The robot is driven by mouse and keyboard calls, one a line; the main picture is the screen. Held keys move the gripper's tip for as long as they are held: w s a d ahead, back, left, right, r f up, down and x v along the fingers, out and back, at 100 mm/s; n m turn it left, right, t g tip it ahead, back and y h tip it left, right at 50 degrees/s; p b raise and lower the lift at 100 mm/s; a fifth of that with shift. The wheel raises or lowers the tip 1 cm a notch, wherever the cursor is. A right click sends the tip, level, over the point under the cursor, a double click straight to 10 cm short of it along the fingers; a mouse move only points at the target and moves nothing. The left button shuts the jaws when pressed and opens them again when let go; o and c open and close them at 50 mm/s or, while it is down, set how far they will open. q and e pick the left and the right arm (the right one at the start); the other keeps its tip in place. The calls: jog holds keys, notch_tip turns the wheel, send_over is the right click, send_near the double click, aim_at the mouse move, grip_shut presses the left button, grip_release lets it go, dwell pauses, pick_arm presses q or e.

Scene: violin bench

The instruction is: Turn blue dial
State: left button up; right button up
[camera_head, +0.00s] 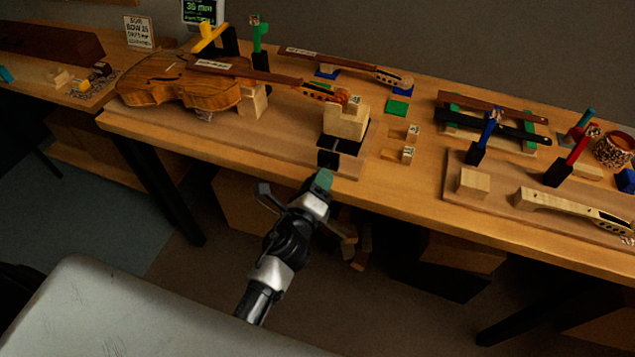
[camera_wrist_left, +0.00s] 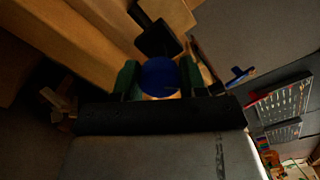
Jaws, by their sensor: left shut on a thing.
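The blue dial (camera_wrist_left: 160,74) shows in the left wrist view as a round blue disc. It sits between the two green fingertips of my left gripper (camera_wrist_left: 158,82), which is shut on it. In the head view my left gripper (camera_head: 322,181) is at the front edge of the workbench, just below a black block (camera_head: 328,158). The dial itself is hidden there behind the fingers. A black fixture (camera_wrist_left: 157,38) also shows just beyond the dial in the wrist view. My right gripper is not in view.
The workbench (camera_head: 410,208) carries a violin (camera_head: 180,82) at the left. A wooden block (camera_head: 346,122) stands behind my gripper. A violin neck (camera_head: 570,205) lies at the right, near upright blue (camera_head: 489,127) and red (camera_head: 577,150) handles. Boxes sit below the bench.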

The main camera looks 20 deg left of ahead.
pick_arm(q)
jog(key=n, duration=0.4)
jog(key=shift+n, duration=0.3)
jog(key=n, duration=0.4)
jog(key=shift+f, duration=0.1)
jog(key=shift+n, duration=0.4)
jog(key=o, duration=0.9)
jog(key=s+b, duration=0.1)
jog(key=s, duration=1)
jog(key=shift+a+b, duration=0.2)
jog(key=shift+b, duration=0.2)
